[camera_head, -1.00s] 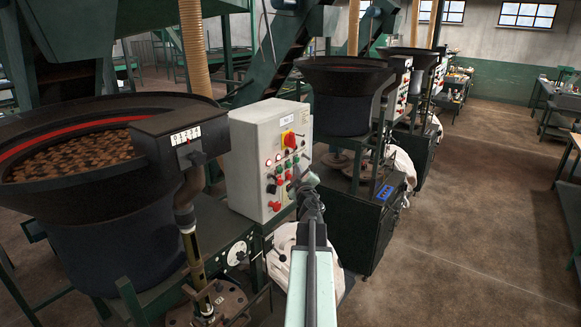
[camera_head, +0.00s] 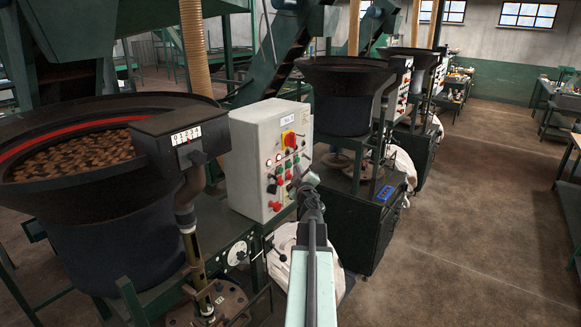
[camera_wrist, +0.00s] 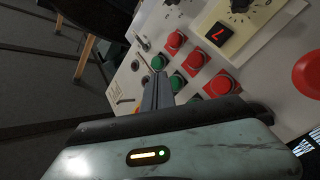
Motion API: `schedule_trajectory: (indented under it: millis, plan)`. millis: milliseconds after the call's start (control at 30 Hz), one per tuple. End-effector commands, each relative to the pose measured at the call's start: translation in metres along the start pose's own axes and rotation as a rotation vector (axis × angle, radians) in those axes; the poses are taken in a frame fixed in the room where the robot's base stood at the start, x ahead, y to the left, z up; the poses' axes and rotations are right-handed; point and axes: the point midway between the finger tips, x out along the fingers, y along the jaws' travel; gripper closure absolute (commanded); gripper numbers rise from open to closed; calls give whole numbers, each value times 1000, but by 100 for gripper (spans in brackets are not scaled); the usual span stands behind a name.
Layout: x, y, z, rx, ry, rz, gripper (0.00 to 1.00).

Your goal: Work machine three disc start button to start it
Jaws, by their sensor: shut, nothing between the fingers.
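The white control box (camera_head: 262,160) stands left of centre in the head view, its face carrying several red and green buttons. My gripper (camera_head: 297,176) is close in front of that face, at its right edge. In the wrist view my gripper (camera_wrist: 159,78) is shut and empty, its tips at the buttons. A green button (camera_wrist: 158,62) lies just beyond the tips and another green button (camera_wrist: 178,82) is just right of them. Contact cannot be told. Red buttons (camera_wrist: 176,40) sit beside the green ones. The lettering is too small to tell which is the disc start.
A large red knob (camera_wrist: 308,75) and a dark dial (camera_wrist: 240,5) are on the same face. A dark bowl of brown pieces (camera_head: 75,155) stands left. More machines (camera_head: 345,95) stand behind. The floor (camera_head: 470,200) at right is clear.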

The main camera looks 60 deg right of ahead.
Motion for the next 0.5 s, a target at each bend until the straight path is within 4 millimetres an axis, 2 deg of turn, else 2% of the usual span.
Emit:
schedule_trajectory:
  millis: [500]
  plan:
    - [6,-4,-4,0,-1,1,100]
